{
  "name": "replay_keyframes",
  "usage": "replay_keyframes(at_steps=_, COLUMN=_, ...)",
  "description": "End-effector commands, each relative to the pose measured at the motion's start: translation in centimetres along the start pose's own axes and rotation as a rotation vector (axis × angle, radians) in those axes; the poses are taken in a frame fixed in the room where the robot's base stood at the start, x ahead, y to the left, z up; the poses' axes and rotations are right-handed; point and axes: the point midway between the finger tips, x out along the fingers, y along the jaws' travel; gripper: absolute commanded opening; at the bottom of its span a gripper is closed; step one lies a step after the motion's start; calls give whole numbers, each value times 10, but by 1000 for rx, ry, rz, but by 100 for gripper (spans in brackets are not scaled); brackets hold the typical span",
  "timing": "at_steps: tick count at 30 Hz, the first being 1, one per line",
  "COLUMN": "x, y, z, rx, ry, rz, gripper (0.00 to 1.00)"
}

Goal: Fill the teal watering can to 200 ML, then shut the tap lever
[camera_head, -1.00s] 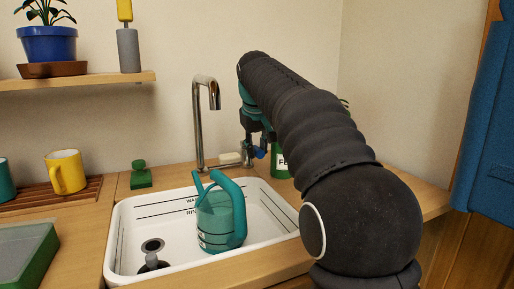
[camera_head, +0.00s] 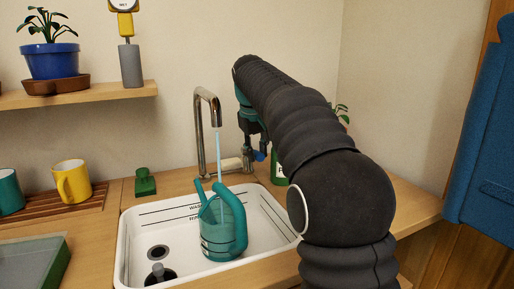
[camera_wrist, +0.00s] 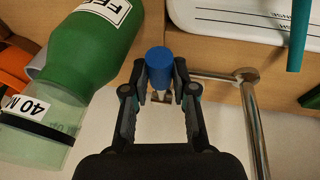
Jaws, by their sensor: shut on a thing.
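The teal watering can (camera_head: 218,241) stands upright in the white sink (camera_head: 135,220), under the chrome tap (camera_head: 199,135). A pale blue stream of water (camera_head: 219,160) runs from the spout into the can. The water level and any marks on the can are too small to read. The tap lever has a blue tip (camera_head: 260,156), which also shows in the wrist view (camera_wrist: 157,58). My gripper (camera_wrist: 160,78) is shut on this blue tip, with a finger on each side. In the head view my gripper (camera_head: 254,143) is partly hidden by my arm.
A green stamp-like block (camera_head: 145,183), a yellow mug (camera_head: 72,183) and a teal mug (camera_head: 10,193) stand left of the sink.

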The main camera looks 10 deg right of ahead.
Motion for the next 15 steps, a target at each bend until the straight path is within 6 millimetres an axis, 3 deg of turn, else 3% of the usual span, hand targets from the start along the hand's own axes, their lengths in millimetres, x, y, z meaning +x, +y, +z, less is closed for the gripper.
replay_keyframes(at_steps=3, x=0, y=-1, z=0, rx=-1, ry=3, rz=0, gripper=0)
replay_keyframes(at_steps=4, x=0, y=-1, z=0, rx=-1, ry=3, rz=0, gripper=31)
replay_keyframes(at_steps=5, x=0, y=-1, z=0, rx=-1, ry=3, rz=0, gripper=37)
replay_keyframes(at_steps=15, x=-2, y=0, z=0, rx=0, ry=3, rz=0, gripper=37)
